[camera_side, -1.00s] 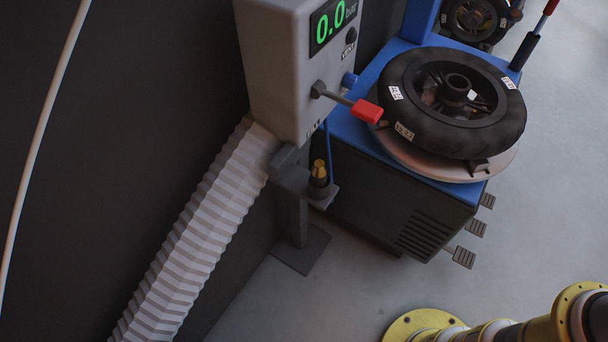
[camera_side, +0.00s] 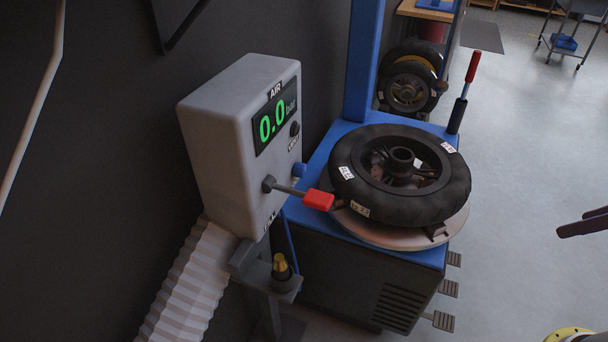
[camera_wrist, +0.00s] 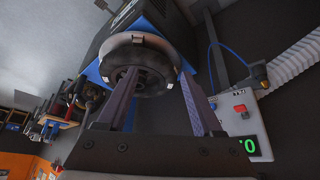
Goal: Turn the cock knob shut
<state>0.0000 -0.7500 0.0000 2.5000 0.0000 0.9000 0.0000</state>
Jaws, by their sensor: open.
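A grey air box (camera_side: 222,130) stands at the left in the side view, its green display reading 0.0 bar. From its front a grey lever with a red grip (camera_side: 318,200) sticks out toward the right; I take it for the cock knob. In the wrist view the red grip (camera_wrist: 240,108) is small, right of my fingers. A blue knob (camera_side: 299,170) and a black knob (camera_side: 294,129) are also on the box. My gripper (camera_side: 583,222) shows only partly at the right edge, far from the lever. In the wrist view my gripper (camera_wrist: 160,74) is open and empty.
A black tyre (camera_side: 403,178) lies on the blue-topped tyre machine (camera_side: 330,143), close to the red grip. An upright red-handled lever (camera_side: 472,67) stands behind it. A brass-topped fitting (camera_side: 281,264) and ribbed hose (camera_side: 190,285) are below the box. The floor at right is open.

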